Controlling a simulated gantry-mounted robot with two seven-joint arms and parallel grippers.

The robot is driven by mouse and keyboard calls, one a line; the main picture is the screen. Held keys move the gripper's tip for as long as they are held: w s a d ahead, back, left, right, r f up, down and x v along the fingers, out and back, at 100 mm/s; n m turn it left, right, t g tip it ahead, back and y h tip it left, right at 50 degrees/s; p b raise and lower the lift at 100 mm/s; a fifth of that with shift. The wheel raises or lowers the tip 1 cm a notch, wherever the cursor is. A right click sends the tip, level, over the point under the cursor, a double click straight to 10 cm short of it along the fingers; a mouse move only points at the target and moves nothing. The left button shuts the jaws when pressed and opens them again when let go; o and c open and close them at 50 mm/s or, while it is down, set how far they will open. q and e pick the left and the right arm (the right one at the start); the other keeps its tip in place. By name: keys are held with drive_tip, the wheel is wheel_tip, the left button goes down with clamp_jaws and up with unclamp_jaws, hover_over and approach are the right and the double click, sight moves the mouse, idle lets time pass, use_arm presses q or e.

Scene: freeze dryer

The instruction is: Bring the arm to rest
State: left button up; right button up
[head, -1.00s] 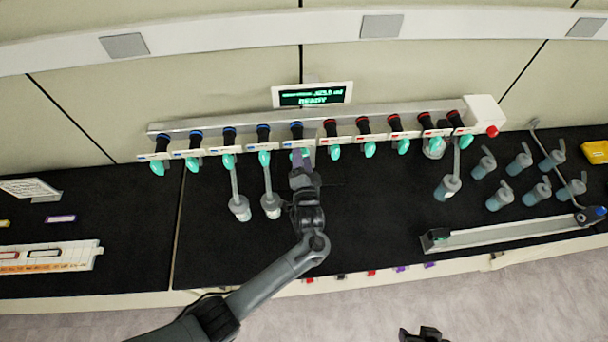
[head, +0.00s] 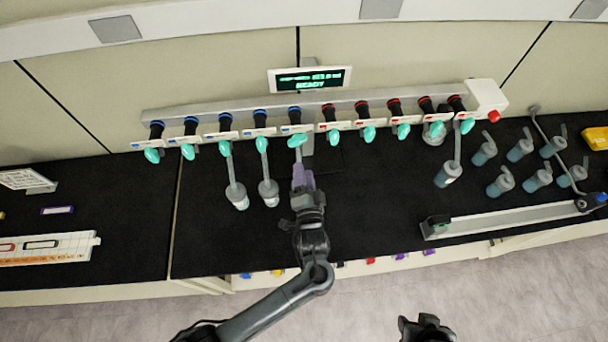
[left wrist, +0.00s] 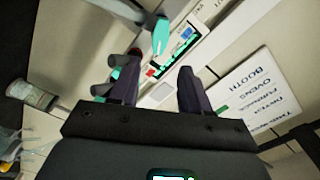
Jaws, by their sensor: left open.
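My left gripper (head: 302,170) is open over the black bench, below the fifth port of the manifold (head: 330,109). The teal valve handle (head: 297,141) at that port lies sideways, apart from the fingers. A grey stem (head: 298,155) runs from it toward the gripper, which hides its lower end. In the left wrist view my fingers (left wrist: 157,82) stand apart with no object clearly between them; a teal handle (left wrist: 161,32) is beyond them. My right gripper (head: 427,328) shows only partly at the bottom edge; its jaws are unclear.
Two flasks (head: 237,195) (head: 268,193) hang left of my gripper, another (head: 448,174) to the right. Several loose flasks (head: 520,150) stand farther right behind a grey rail (head: 510,220). The display (head: 309,79) reads READY.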

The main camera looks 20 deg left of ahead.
use_arm(q)
drive_tip(key=s+a+f+n+g+h, duration=0.15)
drive_tip(key=s+a+f+g, duration=0.25)
drive_tip(key=s+a+f, duration=0.75)
drive_tip(key=s+d+r+n+g+h, duration=0.1)
drive_tip(key=s+r+g+h, duration=0.2)
drive_tip(key=s, duration=0.4)
drive_tip(key=s+d+r+n+g+h, duration=0.2)
drive_tip(key=s+r+g, duration=0.3)
drive_tip(key=s, duration=0.3)
drive_tip(key=shift+s+d+r+g+h, duration=0.2)
drive_tip(key=shift+s+r+g+h, duration=0.1)
drive_tip(key=shift+r+h, duration=0.45)
drive_tip(key=shift+n, duration=0.25)
